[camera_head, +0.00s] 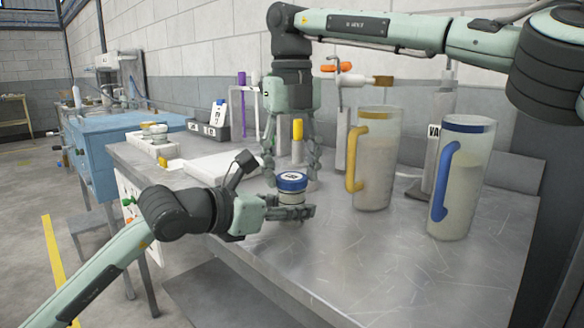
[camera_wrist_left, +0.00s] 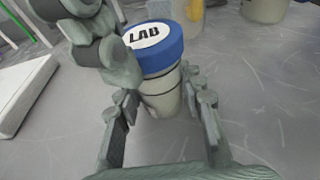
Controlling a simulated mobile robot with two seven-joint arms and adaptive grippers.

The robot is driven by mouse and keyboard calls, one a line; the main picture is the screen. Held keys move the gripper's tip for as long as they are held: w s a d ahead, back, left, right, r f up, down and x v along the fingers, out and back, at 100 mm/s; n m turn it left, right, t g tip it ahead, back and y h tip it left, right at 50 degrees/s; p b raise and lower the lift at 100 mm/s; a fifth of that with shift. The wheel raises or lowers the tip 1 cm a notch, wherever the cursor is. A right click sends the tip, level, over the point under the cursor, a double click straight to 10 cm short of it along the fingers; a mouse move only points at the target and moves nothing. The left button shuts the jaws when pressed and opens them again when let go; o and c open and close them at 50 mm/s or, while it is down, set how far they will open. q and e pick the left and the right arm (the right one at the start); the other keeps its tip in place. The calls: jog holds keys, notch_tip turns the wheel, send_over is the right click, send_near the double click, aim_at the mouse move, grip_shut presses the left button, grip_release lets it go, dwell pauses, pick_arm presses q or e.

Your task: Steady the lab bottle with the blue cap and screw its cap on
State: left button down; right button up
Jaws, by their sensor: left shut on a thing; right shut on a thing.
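The lab bottle (camera_head: 291,198) stands upright near the front edge of the metal bench, its blue cap (camera_head: 291,182) on top with a white "LAB" label. The cap (camera_wrist_left: 155,45) and pale bottle body (camera_wrist_left: 162,92) also show in the left wrist view. My left gripper (camera_head: 292,213) comes in low from the left and is shut on the bottle's body, one finger on each side. My right gripper (camera_head: 292,178) points down from above and is shut on the cap; one of its fingers partly covers the cap in the wrist view. The threads are hidden.
A yellow-handled jug (camera_head: 378,170) and a blue-handled jug (camera_head: 460,190) stand to the right. A white tray (camera_head: 208,166) lies to the left. A yellow-topped bottle (camera_head: 297,145) stands behind my right gripper. The front right of the bench (camera_head: 400,270) is clear.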

jog(key=m, duration=0.4)
jog(key=shift+m, duration=0.3)
jog(key=o, duration=1.4)
notch_tip(320, 180, up, 12)
pick_arm(q)
jog(key=c, duration=0.9)
grip_release()
